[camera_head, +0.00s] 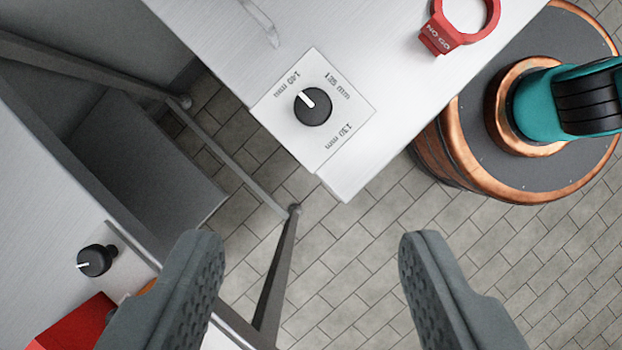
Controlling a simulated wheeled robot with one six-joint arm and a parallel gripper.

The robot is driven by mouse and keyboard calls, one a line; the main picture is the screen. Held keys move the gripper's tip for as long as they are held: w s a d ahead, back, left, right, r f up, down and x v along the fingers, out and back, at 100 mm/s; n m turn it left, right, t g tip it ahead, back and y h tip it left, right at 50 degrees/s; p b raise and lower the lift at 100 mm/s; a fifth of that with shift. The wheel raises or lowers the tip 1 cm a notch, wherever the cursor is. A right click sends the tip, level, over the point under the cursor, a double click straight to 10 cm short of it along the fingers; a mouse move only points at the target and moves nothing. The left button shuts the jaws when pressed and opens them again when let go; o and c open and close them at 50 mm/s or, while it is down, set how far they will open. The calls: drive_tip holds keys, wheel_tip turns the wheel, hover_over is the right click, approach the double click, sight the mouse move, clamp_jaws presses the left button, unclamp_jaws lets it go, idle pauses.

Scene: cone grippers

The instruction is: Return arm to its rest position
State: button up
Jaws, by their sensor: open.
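My gripper (312,255) shows at the bottom of the view with its two dark grey ribbed fingers spread wide apart. Nothing is between the fingers; the tiled floor and a dark metal bar show in the gap. My round copper-rimmed base (480,185) and part of my teal arm (560,98) show at the right. The rest of my arm is out of view.
A white work surface (350,165) carries a black dial (312,106) on a plate with mm markings and a red "NO GO" ring (438,37). Lower left are another knob (97,260) and a red block (75,325). Dark metal bars (280,270) cross the left. Tiled floor (350,250) is clear.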

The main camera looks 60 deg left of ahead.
drive_tip(key=s+a+r+n+t+y, duration=0.1)
drive_tip(key=s+a+n+t, duration=0.2)
drive_tip(key=s+n+t, duration=0.3)
drive_tip(key=s+a+r+n+t+y, duration=0.1)
drive_tip(key=s+a+n+t, duration=0.3)
drive_tip(key=s+n, duration=0.5)
drive_tip(key=s+a+n+t+y, duration=0.2)
drive_tip(key=s+a+n+t, duration=0.2)
drive_tip(key=s+n+t, duration=0.4)
drive_tip(key=s+t, duration=0.1)
drive_tip(key=s, duration=0.3)
drive_tip(key=shift+s+a+r, duration=0.2)
drive_tip(key=shift+s+r, duration=0.2)
